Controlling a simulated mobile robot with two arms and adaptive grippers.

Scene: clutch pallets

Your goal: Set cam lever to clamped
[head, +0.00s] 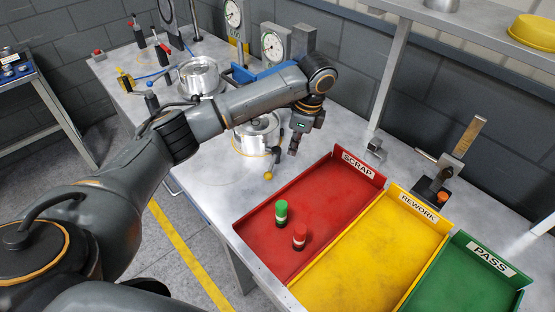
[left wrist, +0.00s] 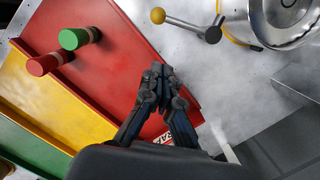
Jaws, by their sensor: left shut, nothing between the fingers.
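A short grey lever with a yellow ball knob (head: 268,175), which looks like the cam lever, sits at the front of a round silver fixture (head: 256,138). In the left wrist view, the lever's knob (left wrist: 158,15) is at the top, with its bar running right to a dark pivot beside the fixture (left wrist: 285,20). My left gripper (head: 293,151) is shut and empty, to the right of the fixture and apart from the lever. Its closed fingertips (left wrist: 157,72) show over the red tray's edge in the wrist view. My right gripper is not in view.
The red SCRAP tray (head: 372,177) holds a green-topped and a red-topped piece. The yellow REWORK tray (head: 437,220) and green PASS tray (head: 515,278) lie to its right. A second silver fixture (head: 199,76) and dial gauges (head: 274,46) stand farther back. Bare tabletop lies around the lever.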

